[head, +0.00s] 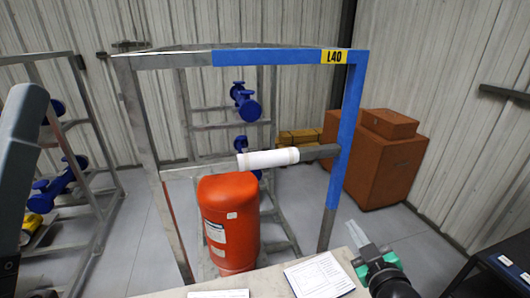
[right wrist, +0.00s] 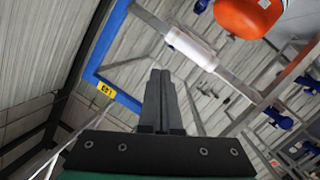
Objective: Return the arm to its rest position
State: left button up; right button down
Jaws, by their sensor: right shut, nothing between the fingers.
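My right gripper (head: 358,235) is at the lower right of the head view, above the near bench edge, pointing up toward the frame. In the right wrist view its dark fingers (right wrist: 160,85) are pressed together with nothing between them. It is apart from every object around it. A grey link of my left arm (head: 24,150) runs along the left edge of the head view; its gripper is not in view.
A steel and blue frame (head: 290,57) labelled L40 stands ahead, with a white sleeve (head: 268,159) on its crossbar. An orange tank (head: 230,225) stands behind the bench. Papers (head: 318,275) lie on the bench. Brown crates (head: 385,160) stand back right.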

jog(key=s+a+r+t+y, duration=0.1)
jog(key=s+a+r+t, duration=0.1)
jog(key=r, duration=0.6)
jog(key=s+a+r+t, duration=0.1)
jog(key=r+t, duration=0.1)
jog(key=r, duration=0.6)
jog(key=s+a+r+m+t+y, duration=0.1)
jog(key=s+r+m+t, duration=0.4)
jog(key=s+r, duration=1.3)
notch_tip(320, 180, up, 2)
jog(key=shift+s+t+p, duration=0.25)
jog(key=shift+t+p, duration=0.15)
jog(key=shift+t, duration=0.7)
jog(key=shift+a, duration=0.1)
